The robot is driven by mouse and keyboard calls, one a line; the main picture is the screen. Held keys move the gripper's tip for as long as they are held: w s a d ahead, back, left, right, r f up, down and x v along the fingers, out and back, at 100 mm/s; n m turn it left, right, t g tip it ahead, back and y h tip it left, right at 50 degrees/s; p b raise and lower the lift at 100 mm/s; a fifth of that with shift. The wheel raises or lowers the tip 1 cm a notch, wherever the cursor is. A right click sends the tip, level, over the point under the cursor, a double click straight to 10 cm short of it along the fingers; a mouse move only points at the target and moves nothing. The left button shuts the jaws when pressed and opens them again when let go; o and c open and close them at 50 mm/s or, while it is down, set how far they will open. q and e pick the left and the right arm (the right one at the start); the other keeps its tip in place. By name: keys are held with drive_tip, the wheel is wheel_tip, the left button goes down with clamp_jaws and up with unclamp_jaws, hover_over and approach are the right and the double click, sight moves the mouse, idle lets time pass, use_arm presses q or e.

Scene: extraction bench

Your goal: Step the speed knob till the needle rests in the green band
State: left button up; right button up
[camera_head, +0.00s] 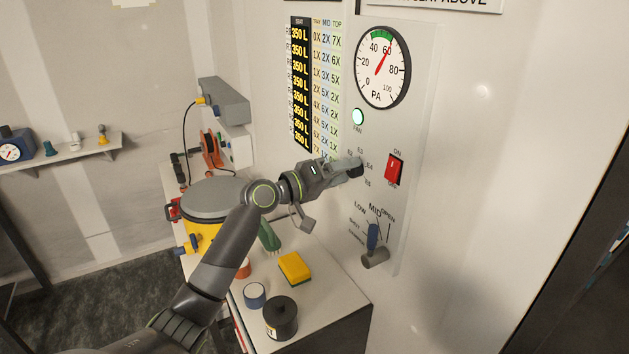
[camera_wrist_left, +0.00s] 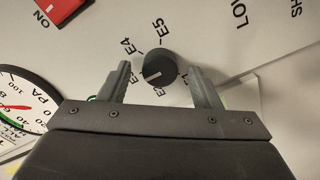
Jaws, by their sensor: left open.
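The speed knob (camera_wrist_left: 160,66) is round and black with a white pointer mark, which points to the lower left in the left wrist view. Labels E4 and E5 show beside it; another label is partly hidden by the fingers. My left gripper (camera_wrist_left: 159,70) is open, its fingers on either side of the knob with gaps. The round PA gauge (camera_head: 381,85) has a red needle pointing up right near 60, close to the right end of the green band (camera_head: 380,35). My right gripper is not in view.
A red ON/OFF switch (camera_head: 394,170) is right of the gripper. A lit green fan lamp (camera_head: 358,117) is above. A blue lever (camera_head: 373,238) sits below. A yellow sponge (camera_head: 295,268) and black jar (camera_head: 281,318) stand on the bench.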

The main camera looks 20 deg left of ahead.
use_arm(q)
drive_tip(key=b+v, duration=0.6)
drive_tip(key=v, duration=1.1)
drive_tip(key=shift+f, duration=0.1)
